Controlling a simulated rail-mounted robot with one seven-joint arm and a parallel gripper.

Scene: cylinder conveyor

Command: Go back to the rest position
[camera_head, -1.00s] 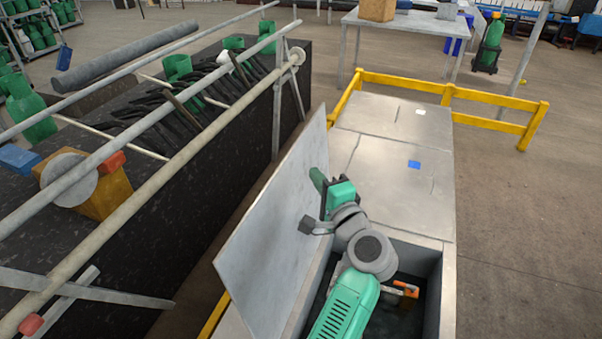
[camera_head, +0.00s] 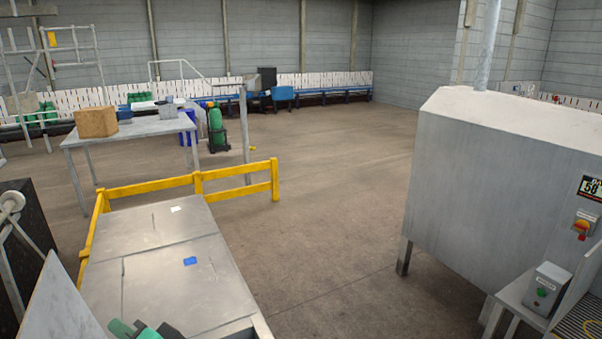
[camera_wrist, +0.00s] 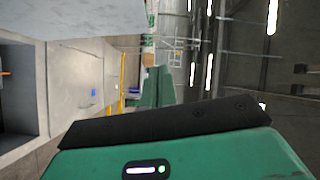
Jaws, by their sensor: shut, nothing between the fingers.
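My gripper (camera_head: 122,328) barely shows at the bottom edge of the head view, as a green part beside a tilted grey panel (camera_head: 58,308). Most of my arm is out of that view. In the wrist view the green housing fills the bottom, and the green fingers (camera_wrist: 158,88) show beyond it, shut and empty. The grey panel (camera_wrist: 80,18) also shows at the top left there, apart from the fingers.
A metal-topped platform (camera_head: 160,290) carries a blue patch (camera_head: 190,261) and a white patch. A yellow rail (camera_head: 235,180) borders it. An open compartment (camera_wrist: 18,95) shows in the wrist view. A grey machine (camera_head: 490,190) stands right; open floor (camera_head: 330,210) lies between.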

